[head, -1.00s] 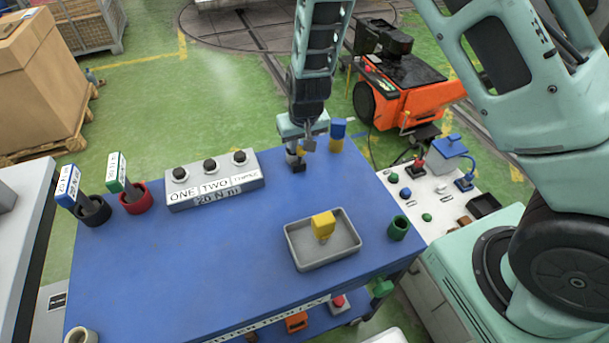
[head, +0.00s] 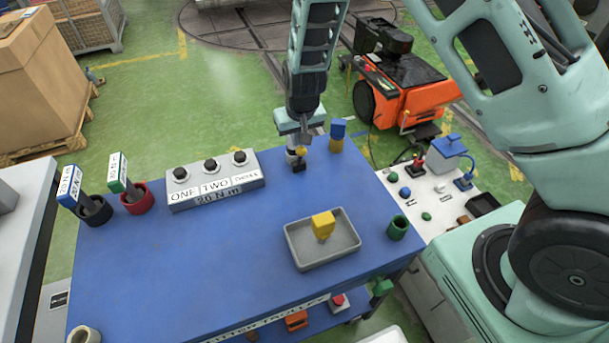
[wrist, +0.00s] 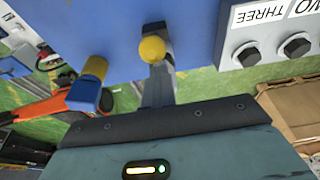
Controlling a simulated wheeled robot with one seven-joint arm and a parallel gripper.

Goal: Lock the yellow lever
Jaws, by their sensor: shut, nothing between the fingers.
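The yellow lever shows as a yellow ball knob (wrist: 152,49) in the wrist view, at the tips of my gripper's fingers. In the head view its yellow part (head: 300,151) stands above a small dark base (head: 298,166) near the far edge of the blue table. My gripper (head: 302,140) points down just above the lever. Its fingers (wrist: 158,85) are shut with nothing between them. I cannot tell whether they touch the knob. The lever's shaft is mostly hidden.
A blue-and-yellow post (head: 337,136) stands close right of the lever. A grey box with three black knobs (head: 215,180) is to the left. A grey tray (head: 298,256) holds a yellow piece (head: 323,224). A green cup (head: 397,228) stands beside it. The table's middle left is clear.

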